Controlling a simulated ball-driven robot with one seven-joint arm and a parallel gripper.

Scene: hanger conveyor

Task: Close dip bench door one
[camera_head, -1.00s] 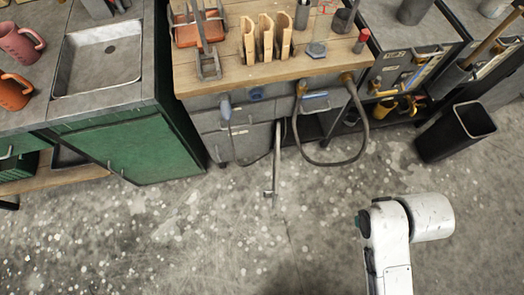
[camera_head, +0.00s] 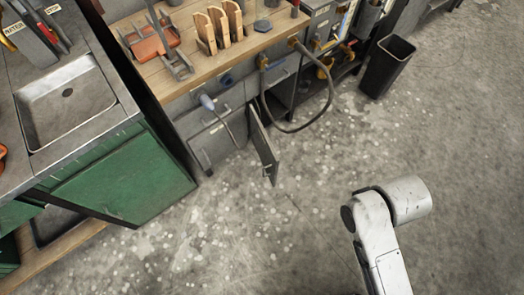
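A grey cabinet door (camera_head: 263,147) stands open at the front of the wood-topped bench (camera_head: 190,88). It sticks out from the right part of the bench front, and its free end points toward the floor in front. I cannot read a label that says whether this is dip bench door one. My white arm shows at the lower right, well apart from the open door. My gripper is not in view.
A hose loops from the bench front just right of the open door. A black bin (camera_head: 387,66) stands at the upper right. A low wooden shelf (camera_head: 60,254) juts out at lower left. The concrete floor (camera_head: 250,240) in front is clear.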

